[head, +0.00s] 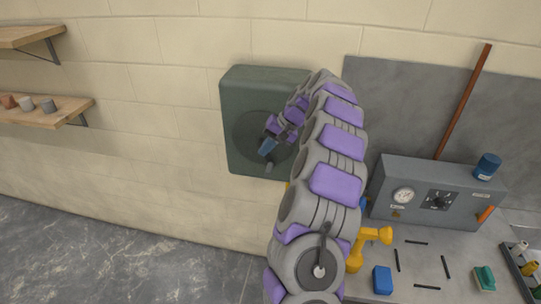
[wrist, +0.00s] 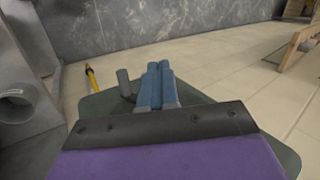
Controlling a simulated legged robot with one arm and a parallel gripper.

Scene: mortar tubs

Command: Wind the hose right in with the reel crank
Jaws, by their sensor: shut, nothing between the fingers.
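The hose reel is a dark green box (head: 238,130) on the block wall, with a round darker disc on its front. In the wrist view its green face (wrist: 100,104) lies behind my gripper. My gripper (head: 265,149) has blue fingers and is in front of the disc. In the wrist view the fingers (wrist: 160,68) are shut together and empty. A short grey-green peg (wrist: 124,82), seemingly the crank handle, stands just left of the fingers, apart from them in the picture. A yellow piece (wrist: 91,77), perhaps the hose end, shows beyond the box edge. My arm hides the reel's right side.
A grey bench at the right carries a control box (head: 425,197) with a gauge, a blue cup (head: 487,166), a yellow tool (head: 366,248), a blue block (head: 382,280) and a green block (head: 484,278). Shelves (head: 45,112) are at the left. The floor (head: 100,265) below is clear.

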